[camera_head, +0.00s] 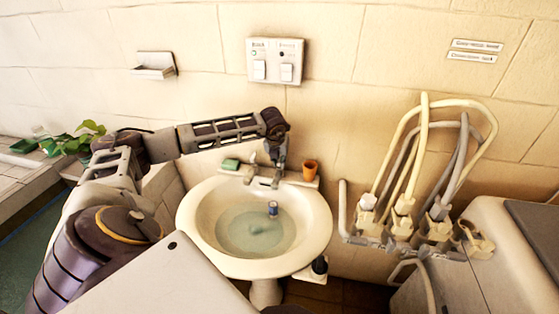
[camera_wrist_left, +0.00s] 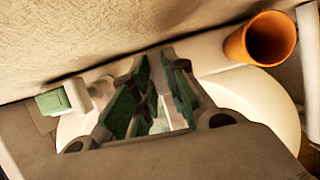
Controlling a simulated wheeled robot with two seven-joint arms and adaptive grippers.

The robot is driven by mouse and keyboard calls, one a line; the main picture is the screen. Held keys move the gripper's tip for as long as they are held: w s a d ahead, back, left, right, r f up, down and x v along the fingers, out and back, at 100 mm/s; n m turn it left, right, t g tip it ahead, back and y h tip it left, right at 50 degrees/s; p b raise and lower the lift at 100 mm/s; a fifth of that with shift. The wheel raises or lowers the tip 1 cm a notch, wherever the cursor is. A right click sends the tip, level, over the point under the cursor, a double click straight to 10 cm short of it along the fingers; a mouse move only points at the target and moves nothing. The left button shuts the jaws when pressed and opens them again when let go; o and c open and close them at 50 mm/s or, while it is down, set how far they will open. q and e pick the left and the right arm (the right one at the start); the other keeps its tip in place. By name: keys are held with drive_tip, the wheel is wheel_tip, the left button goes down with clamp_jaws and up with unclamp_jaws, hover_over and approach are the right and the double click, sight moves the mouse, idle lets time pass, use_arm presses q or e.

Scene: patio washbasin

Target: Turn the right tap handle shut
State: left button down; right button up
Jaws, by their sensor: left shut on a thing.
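The white washbasin (camera_head: 318,235) has a grey metal tap (camera_head: 262,180) at its back edge. Its left handle (camera_head: 253,159) stands clear. My left gripper (camera_head: 279,160) reaches down from above at the right side of the tap and is shut on the right tap handle, which the fingers mostly hide. In the left wrist view the gripper's fingers (camera_wrist_left: 155,100) are close together, with pale metal between them. Water lies in the bowl, with a small dark-and-blue object (camera_head: 272,208) in it. My right gripper is not in view.
A green soap block (camera_head: 230,164) lies left of the tap; it also shows in the left wrist view (camera_wrist_left: 52,102). An orange cup (camera_head: 310,170) stands close to the gripper's right, also in the left wrist view (camera_wrist_left: 262,40). Hoses (camera_head: 425,140) hang further right.

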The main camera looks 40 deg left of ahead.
use_arm(q)
drive_tip(key=c, duration=1.4)
unclamp_jaws()
drive_tip(key=shift+v, duration=6)
